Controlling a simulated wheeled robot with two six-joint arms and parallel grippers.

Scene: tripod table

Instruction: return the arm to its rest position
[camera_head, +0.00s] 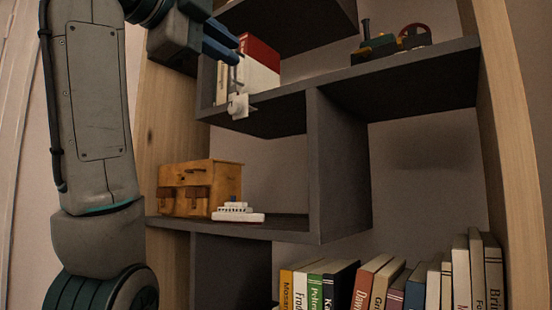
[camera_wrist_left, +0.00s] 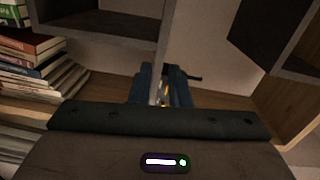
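My left arm comes down the left side of the head view. My left gripper (camera_head: 238,50) is at the upper left of the shelf unit, its blue fingers pointing right, in front of the books on the upper shelf. In the left wrist view the two fingers (camera_wrist_left: 162,75) stand slightly apart, with a narrow gap between them. Small pale and yellow patches show in that gap, and I cannot tell what they are. I see nothing clearly held. My right gripper is in neither view.
A toy train (camera_head: 390,44), wooden box (camera_head: 200,186), white toy ship (camera_head: 238,213) and lower books (camera_head: 365,285) stand on shelves.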

